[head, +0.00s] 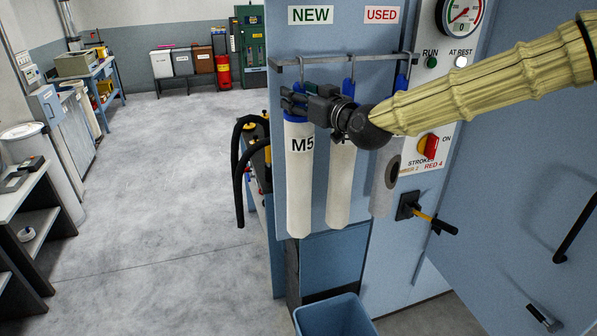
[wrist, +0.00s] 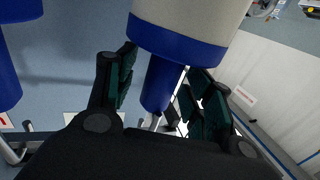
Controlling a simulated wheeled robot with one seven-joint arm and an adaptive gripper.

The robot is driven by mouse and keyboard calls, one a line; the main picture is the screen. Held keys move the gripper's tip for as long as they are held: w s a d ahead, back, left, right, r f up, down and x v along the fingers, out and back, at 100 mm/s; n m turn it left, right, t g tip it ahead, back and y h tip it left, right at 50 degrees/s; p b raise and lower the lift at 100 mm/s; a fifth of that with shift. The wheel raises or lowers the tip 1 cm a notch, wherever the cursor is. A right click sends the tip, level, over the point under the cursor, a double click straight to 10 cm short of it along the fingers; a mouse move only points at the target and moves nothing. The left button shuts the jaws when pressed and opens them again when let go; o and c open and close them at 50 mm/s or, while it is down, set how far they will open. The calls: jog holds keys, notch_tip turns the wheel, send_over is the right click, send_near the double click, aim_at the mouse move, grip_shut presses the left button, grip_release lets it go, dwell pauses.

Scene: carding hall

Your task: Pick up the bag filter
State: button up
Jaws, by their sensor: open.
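Several long pale bag filters with blue tops hang in a row on the front of a light blue cabinet. The leftmost bag filter (head: 300,190) is marked M5. The middle bag filter (head: 340,190) has its marking mostly hidden by my arm. The right one (head: 383,192) is greyer, with a dark hole or patch. My gripper (head: 293,100) is at the top of the M5 filter. In the wrist view, my gripper (wrist: 163,70) is open, its fingers on either side of the blue neck (wrist: 158,84); contact cannot be told. The filter's white body and blue collar (wrist: 185,40) lie beyond.
A grey rail (head: 345,59) carries the filters below NEW and USED signs. Another blue top (wrist: 8,70) is at the wrist view's left edge. A blue bin (head: 318,312) stands below. Black hoses (head: 239,180) hang left; an open door (head: 520,190) stands right.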

jog(key=shift+w+a, duration=0.1)
jog(key=shift+w, duration=0.05)
jog(key=shift+c, duration=0.2)
grip_shut()
jog(key=shift+r, duration=0.1)
